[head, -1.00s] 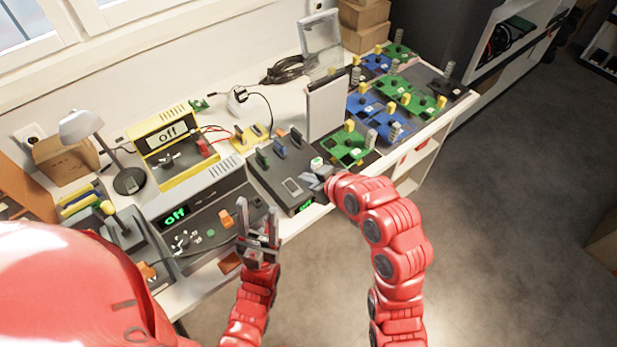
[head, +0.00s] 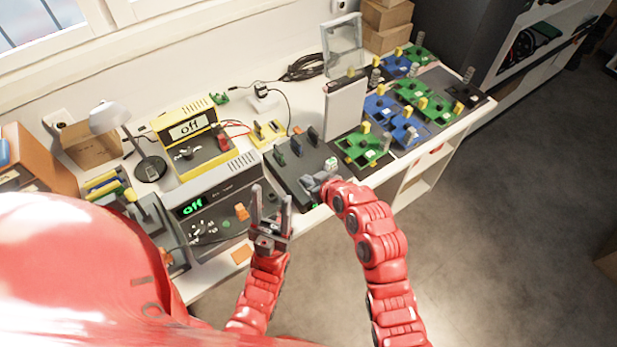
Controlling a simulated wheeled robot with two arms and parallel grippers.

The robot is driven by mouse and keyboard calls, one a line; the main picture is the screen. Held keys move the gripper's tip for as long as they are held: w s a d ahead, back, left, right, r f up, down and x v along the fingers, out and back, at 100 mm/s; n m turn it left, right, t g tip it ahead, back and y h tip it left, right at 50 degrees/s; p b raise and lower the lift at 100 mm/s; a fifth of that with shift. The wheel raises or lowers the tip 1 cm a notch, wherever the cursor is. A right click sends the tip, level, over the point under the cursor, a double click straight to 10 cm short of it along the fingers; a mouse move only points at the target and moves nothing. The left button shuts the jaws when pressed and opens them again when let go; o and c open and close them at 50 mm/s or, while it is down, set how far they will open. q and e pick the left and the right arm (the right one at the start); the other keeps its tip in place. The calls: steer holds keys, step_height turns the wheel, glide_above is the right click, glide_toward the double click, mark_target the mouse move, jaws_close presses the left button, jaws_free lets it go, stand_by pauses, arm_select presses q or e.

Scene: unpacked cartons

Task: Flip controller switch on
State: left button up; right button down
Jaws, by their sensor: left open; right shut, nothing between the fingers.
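A dark control box (head: 300,178) with upright levers (head: 297,142) on its back part sits at the front edge of the table; I take it for the controller. A small white-and-green piece (head: 331,163) is on its right side. My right gripper (head: 314,182) is shut and empty, over the box's front right part; it hides what lies under it, and I cannot tell if it touches. The switch itself is not clear to see. My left gripper (head: 271,194) is open and empty, fingers up, in front of the grey device and left of the control box.
A grey device (head: 225,190) with a green "off" display and a yellow device (head: 192,140) reading "off" stand left. A white upright panel (head: 345,108) stands behind the box. Green and blue boards (head: 385,107) fill the right. A lamp (head: 150,168) is far left. Floor is clear right.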

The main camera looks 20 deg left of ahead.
steer(key=shift+w+a+f+b, duration=0.15)
steer(key=shift+f+b, duration=0.05)
steer(key=shift+b, duration=0.2)
steer(key=shift+f+h, duration=0.1)
steer(key=shift+h, duration=0.2)
steer(key=shift+w+a+r+b, duration=0.2)
steer(key=shift+w+a+b, duration=0.1)
steer(key=shift+w+a, duration=0.15)
steer(key=shift+a+r, duration=0.1)
